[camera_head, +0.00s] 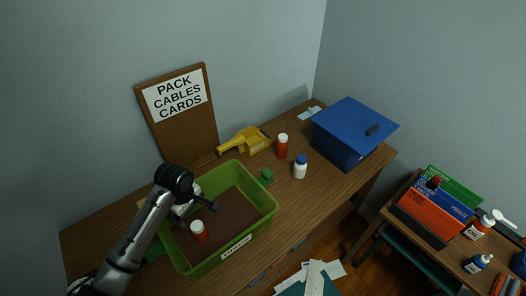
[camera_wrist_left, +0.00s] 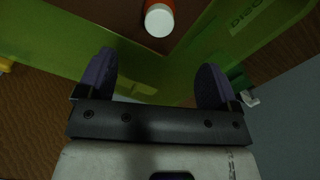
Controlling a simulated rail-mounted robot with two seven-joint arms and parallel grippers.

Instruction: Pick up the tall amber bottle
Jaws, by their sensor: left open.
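An amber-orange bottle with a white cap (camera_head: 198,231) stands inside the green bin (camera_head: 266,212). A second amber-orange bottle with a white cap (camera_head: 282,147) stands on the desk behind the bin; it looks somewhat taller. My left gripper (camera_head: 188,207) is over the bin's left part, partly hidden by its own wrist. In the left wrist view its two fingers (camera_wrist_left: 155,75) are apart with nothing between them. The bin's bottle (camera_wrist_left: 159,20) shows beyond the fingertips, cut off by the top edge. My right gripper is in neither view.
A white bottle with a blue cap (camera_head: 300,167), a yellow tool (camera_head: 243,140) and a small green block (camera_head: 266,175) are on the desk (camera_head: 98,240). A blue box (camera_head: 350,137) stands at the right end. A sign board (camera_head: 182,115) leans on the wall.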

